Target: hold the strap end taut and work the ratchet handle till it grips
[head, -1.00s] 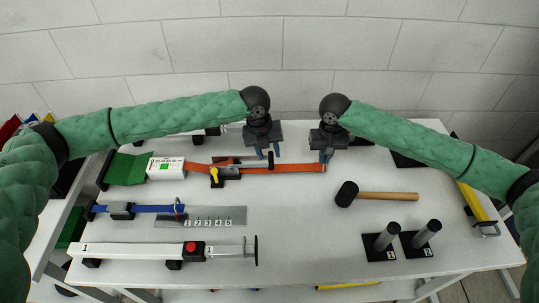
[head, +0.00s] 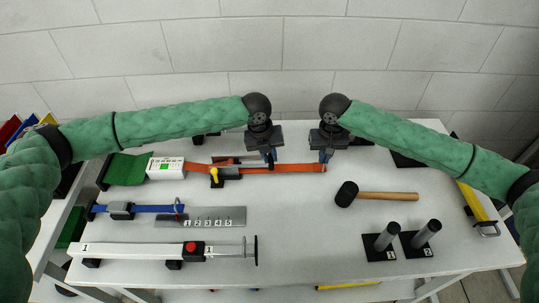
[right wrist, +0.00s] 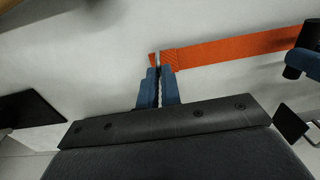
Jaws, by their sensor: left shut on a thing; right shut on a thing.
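The orange strap (head: 295,168) runs flat across the table, through the ratchet (head: 230,174), which has a yellow lever (head: 214,175). My right gripper (head: 325,157) is shut on the strap's right end; the right wrist view shows the blue fingers (right wrist: 158,75) pinching the orange strap (right wrist: 230,49) near its tip. My left gripper (head: 269,158) is shut at the ratchet handle's right end, just above the strap. The black handle grip (right wrist: 312,33) shows beside the left fingers in the right wrist view. The handle's end is mostly hidden in the head view.
A white box with a green display (head: 165,167) sits at the strap's left. A blue strap with a numbered plate (head: 225,217) and a white beam (head: 135,250) lie in front.

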